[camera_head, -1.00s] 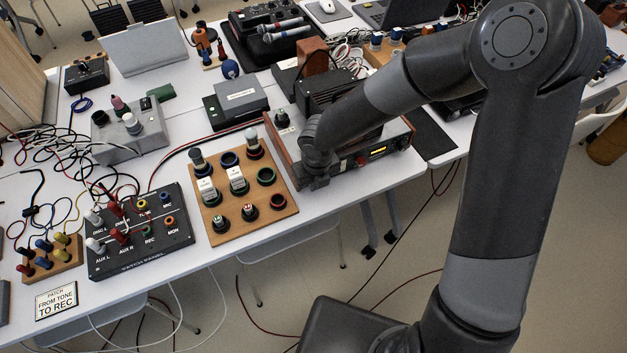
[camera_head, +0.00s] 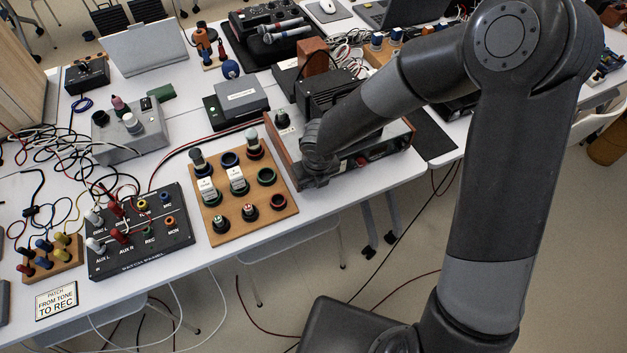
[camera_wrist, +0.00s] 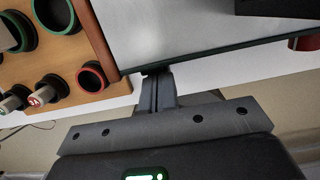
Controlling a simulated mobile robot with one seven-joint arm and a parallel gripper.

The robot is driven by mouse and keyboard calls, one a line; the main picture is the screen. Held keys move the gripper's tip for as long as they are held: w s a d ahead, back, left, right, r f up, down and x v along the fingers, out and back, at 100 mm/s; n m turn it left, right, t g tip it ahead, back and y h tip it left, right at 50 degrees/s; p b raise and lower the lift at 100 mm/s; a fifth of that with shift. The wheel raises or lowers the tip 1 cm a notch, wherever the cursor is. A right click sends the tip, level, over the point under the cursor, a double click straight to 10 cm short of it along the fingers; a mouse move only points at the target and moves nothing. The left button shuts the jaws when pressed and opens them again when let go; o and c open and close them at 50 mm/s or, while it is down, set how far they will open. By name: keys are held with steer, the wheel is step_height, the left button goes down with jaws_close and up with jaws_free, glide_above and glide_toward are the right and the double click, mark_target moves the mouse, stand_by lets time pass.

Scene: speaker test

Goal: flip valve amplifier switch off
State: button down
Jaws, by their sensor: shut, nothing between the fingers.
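The valve amplifier has wooden side cheeks and a grey top. It stands at the table's front edge in the head view (camera_head: 283,152), and its grey top fills the upper part of the wrist view (camera_wrist: 190,32). A red knob (camera_wrist: 305,43) shows on its front at the right. My gripper (camera_wrist: 156,73) is shut and empty, its fingertips at the amplifier's front edge near the left wooden cheek. I cannot tell whether they touch it. In the head view my gripper (camera_head: 318,180) is at the front left corner, partly hidden by my wrist. The switch is hidden. The front display looks dark.
A wooden board with several ring holders (camera_head: 220,226) stands close to the amplifier's left. A black patch panel (camera_head: 140,258) with cables lies further left. A grey box (camera_head: 240,96) is behind. Open floor lies in front of the table.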

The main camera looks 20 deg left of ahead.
steer(key=shift+r, duration=0.8)
steer(key=s+d, duration=0.1)
steer(key=s+d+r, duration=0.1)
steer(key=s+d, duration=0.1)
step_height(320, 180, up, 9)
steer(key=shift+s+d+r, duration=0.2)
steer(key=shift+s+d, duration=0.1)
steer(key=shift+d, duration=0.05)
steer(key=shift+f, duration=0.1)
stand_by(0.5)
steer(key=shift+s+f+g+h, duration=0.3)
steer(key=shift+f+g+h, duration=0.1)
steer(key=shift+f, duration=0.15)
steer(key=shift+f, duration=0.1)
